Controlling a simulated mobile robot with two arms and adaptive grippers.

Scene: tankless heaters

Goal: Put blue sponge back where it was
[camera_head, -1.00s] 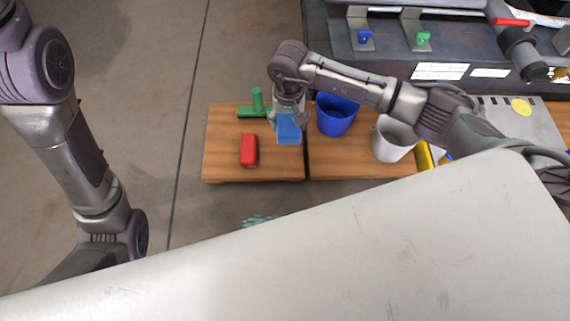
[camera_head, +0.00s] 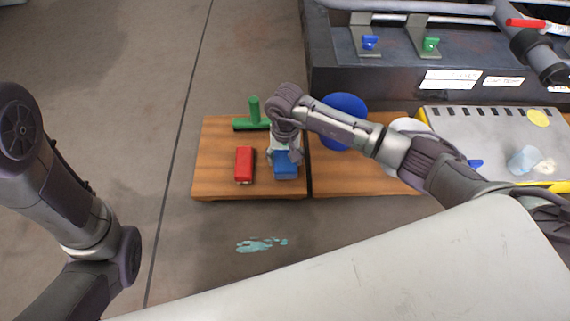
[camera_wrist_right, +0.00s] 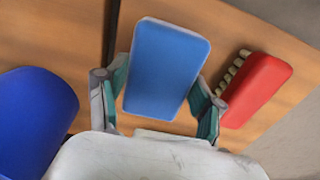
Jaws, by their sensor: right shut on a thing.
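The blue sponge (camera_head: 285,166) is on or just above the left wooden board (camera_head: 220,160), to the right of a red brush. It also shows in the right wrist view (camera_wrist_right: 166,66) between the two fingers. My right gripper (camera_head: 284,152) points down from above and is shut on the sponge; its fingers show on both sides of it in the right wrist view (camera_wrist_right: 160,100). I cannot tell whether the sponge touches the board. My left arm stands at the left edge of the head view, and its gripper is not in view.
A red brush (camera_head: 244,164) and a green-handled tool (camera_head: 254,115) are on the left board. A blue bucket (camera_head: 345,112) and a partly hidden white bucket (camera_head: 410,126) stand on the right board.

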